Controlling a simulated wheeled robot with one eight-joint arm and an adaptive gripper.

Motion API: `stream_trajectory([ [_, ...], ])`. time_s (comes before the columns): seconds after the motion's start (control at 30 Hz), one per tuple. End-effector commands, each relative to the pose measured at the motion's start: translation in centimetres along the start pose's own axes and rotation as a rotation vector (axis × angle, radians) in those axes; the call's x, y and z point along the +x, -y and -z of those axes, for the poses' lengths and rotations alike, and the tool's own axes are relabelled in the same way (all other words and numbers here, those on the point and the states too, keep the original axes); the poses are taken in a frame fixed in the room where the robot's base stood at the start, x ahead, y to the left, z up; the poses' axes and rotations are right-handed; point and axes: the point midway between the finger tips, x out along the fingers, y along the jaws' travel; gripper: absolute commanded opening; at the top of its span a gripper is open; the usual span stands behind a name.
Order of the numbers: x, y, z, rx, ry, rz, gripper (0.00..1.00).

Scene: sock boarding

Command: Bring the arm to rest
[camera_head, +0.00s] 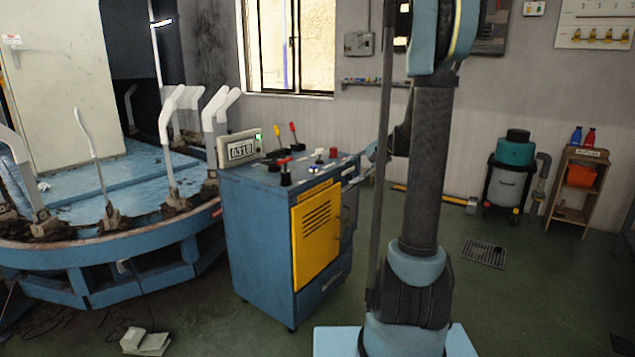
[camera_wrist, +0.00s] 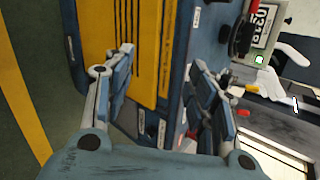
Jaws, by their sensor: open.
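My gripper (camera_wrist: 162,60) is open, with its two fingers spread apart and nothing between them. In the wrist view it faces the blue control cabinet, which appears turned on its side. The blue control cabinet (camera_head: 258,235) stands left of my arm in the head view, with a yellow louvred door (camera_head: 316,235). The yellow door also shows in the wrist view (camera_wrist: 150,30), beyond the fingers. Whether the fingers touch the cabinet cannot be told. In the head view my upright arm hides most of the gripper area.
Levers and a counter display (camera_head: 240,149) top the cabinet. A round blue machine (camera_head: 150,245) with white sock forms (camera_head: 168,130) stands left. A foot pedal (camera_head: 145,341) lies on the floor. A teal-topped bin (camera_head: 513,165) and wooden shelf (camera_head: 575,190) stand right.

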Motion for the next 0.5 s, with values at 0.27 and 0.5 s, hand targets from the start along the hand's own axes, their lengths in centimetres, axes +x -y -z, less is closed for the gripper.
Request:
stream_trajectory([
  [0.27,-2.4,-3.1,-6.8,-0.131,-0.023,-0.136,0.52],
  [0.5,-4.3,-6.8,-11.9,-0.246,-0.039,-0.253,0.52],
])
